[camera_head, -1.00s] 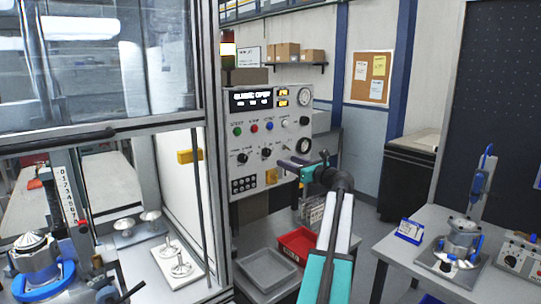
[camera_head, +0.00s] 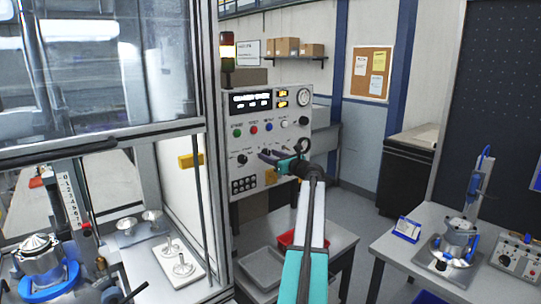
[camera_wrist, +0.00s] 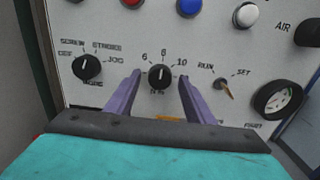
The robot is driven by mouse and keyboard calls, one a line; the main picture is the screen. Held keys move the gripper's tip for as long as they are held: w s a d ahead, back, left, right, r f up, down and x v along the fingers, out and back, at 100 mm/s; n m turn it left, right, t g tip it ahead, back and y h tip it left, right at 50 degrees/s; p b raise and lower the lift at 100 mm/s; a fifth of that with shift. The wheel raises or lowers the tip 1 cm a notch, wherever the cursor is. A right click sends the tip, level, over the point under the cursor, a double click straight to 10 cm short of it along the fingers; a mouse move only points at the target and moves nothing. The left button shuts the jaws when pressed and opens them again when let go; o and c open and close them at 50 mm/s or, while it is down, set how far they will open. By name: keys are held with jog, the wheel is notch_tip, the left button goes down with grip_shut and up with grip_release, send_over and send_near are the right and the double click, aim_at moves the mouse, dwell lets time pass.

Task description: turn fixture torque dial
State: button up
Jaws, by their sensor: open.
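The control panel (camera_head: 290,118) stands upright behind the bench, with a lit display, coloured buttons and knobs. In the wrist view, a black torque dial (camera_wrist: 160,77) with a white pointer line sits between numbers such as 6, 8 and 10; its pointer is near upright. My gripper (camera_wrist: 158,80) is open, with one purple finger on each side of this dial; I cannot tell whether either finger touches it. In the head view, my gripper (camera_head: 268,158) is in front of the panel's lower middle and hides the dial.
A mode knob (camera_wrist: 87,67) is left of the dial. A framed enclosure (camera_head: 212,150) stands close on the left.

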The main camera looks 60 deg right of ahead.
jog(key=c, duration=1)
jog(key=shift+f+n+b, duration=0.15)
jog(key=shift+n+b, duration=0.45)
jog(key=shift+b, duration=0.3)
jog(key=n+b, duration=0.8)
jog(key=b, duration=0.2)
jog(key=n+b, duration=0.9)
jog(key=b, duration=0.2)
jog(key=shift+d+r, duration=0.1)
jog(key=shift+r, duration=0.1)
